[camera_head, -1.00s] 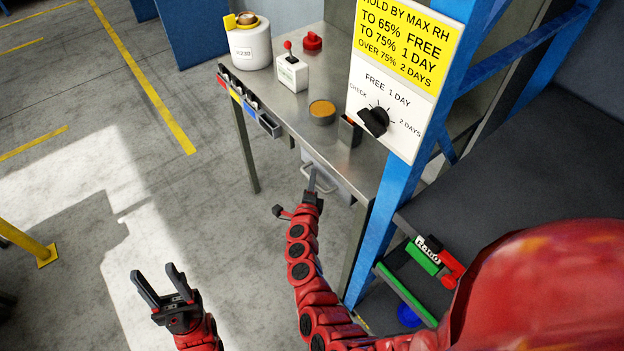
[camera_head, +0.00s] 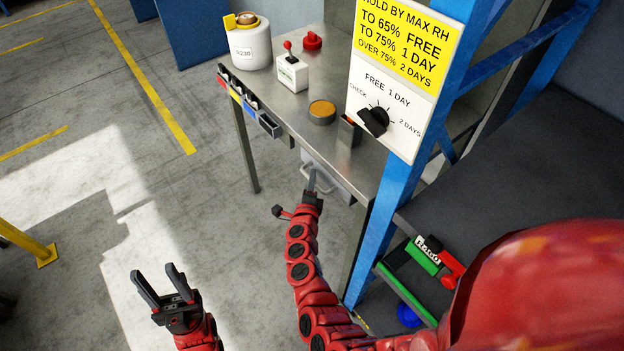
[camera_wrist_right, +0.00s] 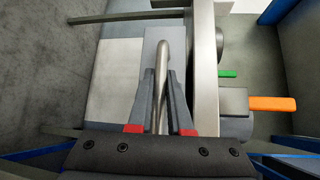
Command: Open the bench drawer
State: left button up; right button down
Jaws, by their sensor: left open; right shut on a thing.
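The bench (camera_head: 345,160) is a grey metal table, with its drawer (camera_head: 337,186) under the near end of the top. The drawer has a metal bar handle (camera_head: 322,184). My right gripper (camera_head: 314,182) is at this handle. In the right wrist view, the fingers of my right gripper (camera_wrist_right: 162,105) are shut around the handle (camera_wrist_right: 161,70), which runs between them. How far the drawer stands out is hard to tell. My left gripper (camera_head: 160,287) is open and empty over the floor, away from the bench.
On the bench stand a white canister (camera_head: 249,48), a box with a red-knobbed lever (camera_head: 291,73), a red button (camera_head: 312,41) and a round tin (camera_head: 321,112). A blue post (camera_head: 385,215) with a sign rises close to the right arm.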

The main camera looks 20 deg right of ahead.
jog(key=s+a+b, duration=0.3)
jog(key=a, duration=0.6)
jog(key=s+a+b, duration=0.3)
jog(key=a, duration=0.6)
jog(key=shift+s+a, duration=0.2)
jog(key=shift+s, duration=0.15)
jog(key=c, duration=0.8)
grip_release()
jog(key=shift+c, duration=0.2)
jog(key=shift+r, duration=0.1)
